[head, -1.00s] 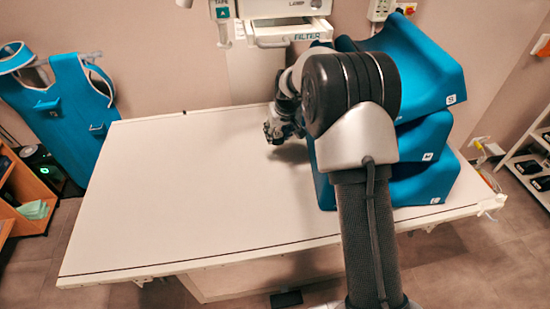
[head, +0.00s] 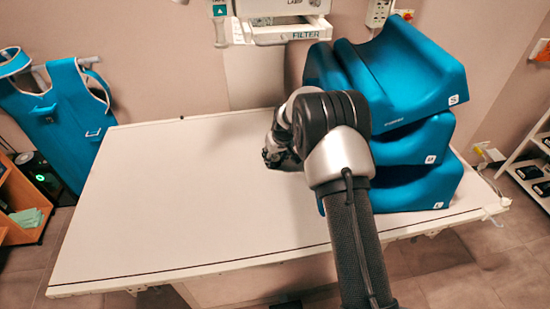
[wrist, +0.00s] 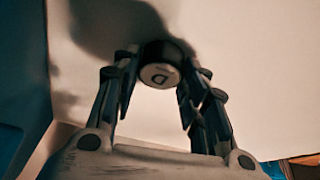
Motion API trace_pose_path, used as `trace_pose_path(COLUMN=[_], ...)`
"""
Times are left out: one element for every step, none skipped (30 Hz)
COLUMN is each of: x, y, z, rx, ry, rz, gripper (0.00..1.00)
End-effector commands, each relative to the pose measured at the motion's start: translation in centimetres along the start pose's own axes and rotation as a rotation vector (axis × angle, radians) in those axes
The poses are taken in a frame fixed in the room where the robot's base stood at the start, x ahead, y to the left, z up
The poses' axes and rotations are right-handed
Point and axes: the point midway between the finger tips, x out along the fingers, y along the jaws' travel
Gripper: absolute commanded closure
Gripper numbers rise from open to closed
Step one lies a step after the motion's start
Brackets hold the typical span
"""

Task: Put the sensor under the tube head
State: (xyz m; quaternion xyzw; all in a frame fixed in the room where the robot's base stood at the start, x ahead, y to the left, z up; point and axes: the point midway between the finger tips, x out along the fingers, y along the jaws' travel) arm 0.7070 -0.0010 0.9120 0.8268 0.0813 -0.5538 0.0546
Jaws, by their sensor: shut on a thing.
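The sensor looks like a small round puck with a dark side and a pale marked face (wrist: 160,76) in the wrist view. My gripper (wrist: 158,75) is shut on it, with a finger at either side. In the head view my gripper (head: 272,157) is low over the white table, left of the blue cushions; the sensor is not distinguishable there. I cannot tell whether the sensor touches the table. The tube head, a white unit with a FILTER tray (head: 284,30), shows only its lower part at the top edge, beyond the table.
The white table (head: 170,215) is bare to the left of my arm. Stacked blue cushions (head: 415,160) stand at its right end, close to my arm. A blue apron (head: 65,120) hangs at the left. Shelves (head: 530,165) stand at the far right.

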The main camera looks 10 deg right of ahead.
Motion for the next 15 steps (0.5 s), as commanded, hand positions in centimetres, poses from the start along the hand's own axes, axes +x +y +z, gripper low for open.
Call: trace_pose_path(x=[-0.14, -0.17, -0.18, -0.19, -0.18, -0.10, 0.00, 0.12, 0.25, 0.22, 0.18, 0.16, 0.15, 0.15, 0.14], y=[0.01, 0.01, 0.01, 0.01, 0.01, 0.01, 0.01, 0.01, 0.01, 0.01, 0.01, 0.01, 0.01, 0.01, 0.01], z=[-0.13, -0.14, -0.14, -0.14, -0.14, -0.10, -0.06, -0.01, 0.05, 0.06, 0.04, 0.04, 0.03, 0.03, 0.02], rx=[0.000, 0.000, 0.000, 0.000, 0.000, 0.000, 0.000, 0.000, 0.000, 0.000, 0.000, 0.000, 0.000, 0.000, 0.000], ry=[0.002, 0.002, 0.002, 0.002, 0.002, 0.002, 0.002, 0.002, 0.002, 0.001, 0.001, 0.001, 0.001, 0.001, 0.001], rz=[0.000, 0.000, 0.000, 0.000, 0.000, 0.000, 0.000, 0.000, 0.000, 0.000, 0.000, 0.000, 0.000, 0.000, 0.000], gripper=[0.86, 0.86, 0.86, 0.86, 0.86, 0.86, 0.86, 0.86, 0.86, 0.59, 0.57, 0.54, 0.52, 0.50, 0.47])
